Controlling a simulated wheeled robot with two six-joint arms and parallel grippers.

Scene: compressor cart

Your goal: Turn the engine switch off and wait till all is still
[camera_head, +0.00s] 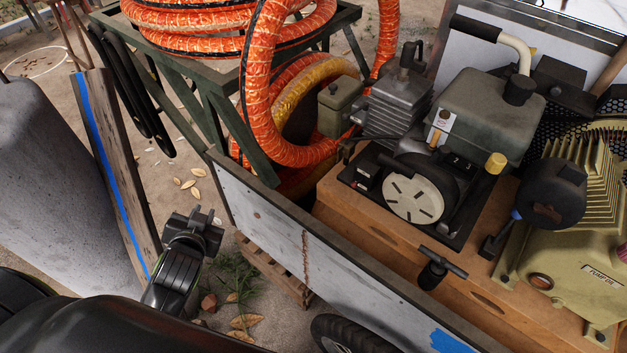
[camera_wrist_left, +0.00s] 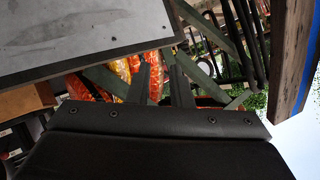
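The engine (camera_head: 480,115) stands on the cart in the head view, with a grey-green tank and a round pale starter cover (camera_head: 413,200) on its front. A small white plate with a dark part (camera_head: 441,124) sits on its side; I cannot tell for sure whether this is the engine switch, or its position. My left gripper (camera_head: 196,232) is outside the cart's side panel, left of the engine and well apart from it. In the left wrist view its two fingers (camera_wrist_left: 162,85) are apart with nothing between them. My right gripper is not in view.
The cart's side panel (camera_head: 300,245) stands between my left gripper and the engine. A black T-handle (camera_head: 440,266) rises near it. Orange hose (camera_head: 265,90) coils on a green frame (camera_head: 210,95). A wooden post with blue tape (camera_head: 120,170) stands left. The yellow pump (camera_head: 575,270) is right.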

